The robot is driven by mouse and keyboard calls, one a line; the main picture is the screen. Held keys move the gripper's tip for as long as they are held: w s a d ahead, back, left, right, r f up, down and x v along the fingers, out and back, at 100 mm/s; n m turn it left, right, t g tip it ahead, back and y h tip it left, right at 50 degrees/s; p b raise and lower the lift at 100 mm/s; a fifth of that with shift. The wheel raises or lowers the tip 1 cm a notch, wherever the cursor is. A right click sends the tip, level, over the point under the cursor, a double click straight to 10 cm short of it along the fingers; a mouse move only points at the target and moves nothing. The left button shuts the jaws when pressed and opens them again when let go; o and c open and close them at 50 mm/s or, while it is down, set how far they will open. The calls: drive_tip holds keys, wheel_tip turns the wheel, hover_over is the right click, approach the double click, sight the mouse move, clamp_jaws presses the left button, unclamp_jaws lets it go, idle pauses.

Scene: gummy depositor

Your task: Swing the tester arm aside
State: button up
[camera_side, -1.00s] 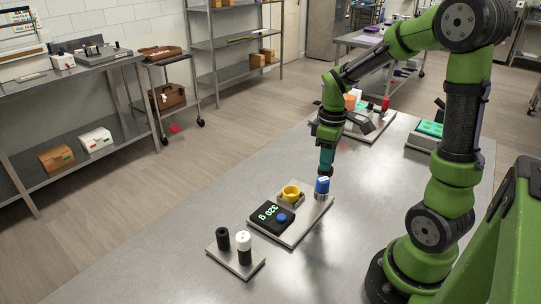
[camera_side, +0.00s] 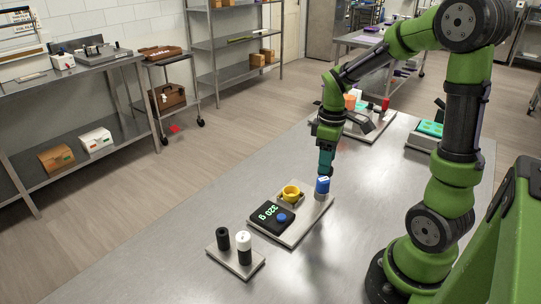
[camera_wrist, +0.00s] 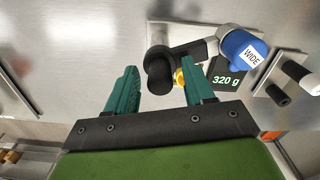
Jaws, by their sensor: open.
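In the wrist view, a black cylindrical knob (camera_wrist: 158,72) shows between the two teal fingers, with a dark bar (camera_wrist: 200,47) running from it toward a blue cap. This looks like the tester arm; its pivot is not clear. My gripper (camera_wrist: 156,76) is open, one finger on each side of the knob; I cannot tell whether either touches it. In the side view, my gripper (camera_side: 327,170) points down behind the blue cap (camera_side: 322,185), and the knob and bar cannot be made out there. The scale (camera_side: 272,218) reads 320 g.
A yellow ring (camera_side: 291,192) sits beside the scale on the same plate. A small plate (camera_side: 233,264) with a black and a white-topped cylinder stands nearer the camera. Behind my gripper is another station with a red knob (camera_side: 385,104). The table (camera_side: 160,262) front left is clear.

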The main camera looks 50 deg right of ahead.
wheel_tip(320, 180, up, 17)
idle(0.4)
drive_tip(key=s+a+f+m+t+y, duration=0.1)
drive_tip(key=s+a+f+m+t, duration=0.1)
drive_tip(key=a, duration=0.6)
drive_tip(key=s+a+f+m+t+y, duration=0.1)
drive_tip(key=s+a+f+m+t, duration=0.1)
drive_tip(key=a+m+t, duration=0.3)
drive_tip(key=a, duration=0.4)
drive_tip(key=shift+s+f, duration=0.4)
drive_tip(key=shift+a, duration=0.1)
